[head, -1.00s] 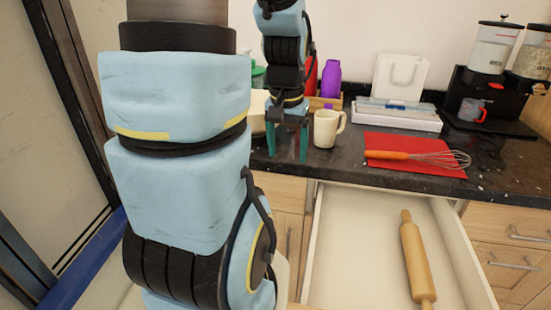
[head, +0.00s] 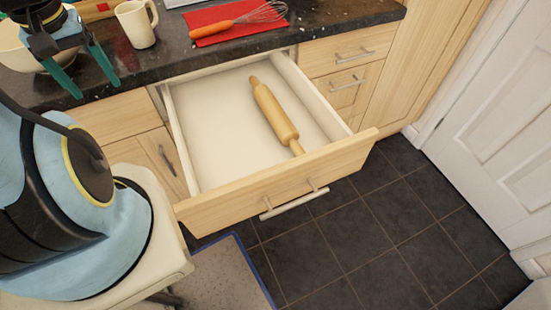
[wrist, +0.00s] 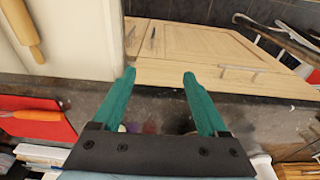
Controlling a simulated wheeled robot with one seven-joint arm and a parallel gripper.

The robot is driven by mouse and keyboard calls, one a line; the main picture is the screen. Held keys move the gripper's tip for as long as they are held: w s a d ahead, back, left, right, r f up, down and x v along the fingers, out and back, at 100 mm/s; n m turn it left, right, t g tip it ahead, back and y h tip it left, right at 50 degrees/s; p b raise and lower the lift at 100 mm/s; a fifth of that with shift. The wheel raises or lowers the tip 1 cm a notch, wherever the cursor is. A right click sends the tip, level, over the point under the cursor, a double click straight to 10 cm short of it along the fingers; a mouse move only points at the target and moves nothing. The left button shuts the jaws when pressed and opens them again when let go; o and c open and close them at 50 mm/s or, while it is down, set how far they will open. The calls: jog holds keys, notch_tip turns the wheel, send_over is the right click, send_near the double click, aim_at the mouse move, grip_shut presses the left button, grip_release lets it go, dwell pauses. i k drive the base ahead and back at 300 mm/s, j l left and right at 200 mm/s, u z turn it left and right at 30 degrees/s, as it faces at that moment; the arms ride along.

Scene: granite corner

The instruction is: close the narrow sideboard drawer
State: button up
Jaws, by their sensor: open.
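The light wood drawer (head: 345,160) is pulled well out from under the dark counter. Its bar handle (head: 293,203) is on the front panel, and a wooden rolling pin (head: 275,115) lies inside. My gripper (head: 97,88), with green fingers, is open and empty at the counter's front edge, to the left of the drawer and apart from it. In the wrist view, the gap between my fingers (wrist: 159,75) is empty. Part of the drawer's pale interior (wrist: 75,35) shows there at upper left; its front panel is out of that view.
A cream mug (head: 137,22), a pale bowl (head: 15,50) and a red mat (head: 205,17) with an orange-handled whisk (head: 225,25) are on the counter (head: 185,58). Dark floor tiles (head: 400,240) are clear right of the drawer. A white door (head: 510,130) stands at far right.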

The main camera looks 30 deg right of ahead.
aim_at(236, 168)
jog(key=k+j+z, duration=0.3)
jog(key=j, duration=0.25)
jog(key=k+j+z, duration=0.3)
jog(key=k+j, duration=0.15)
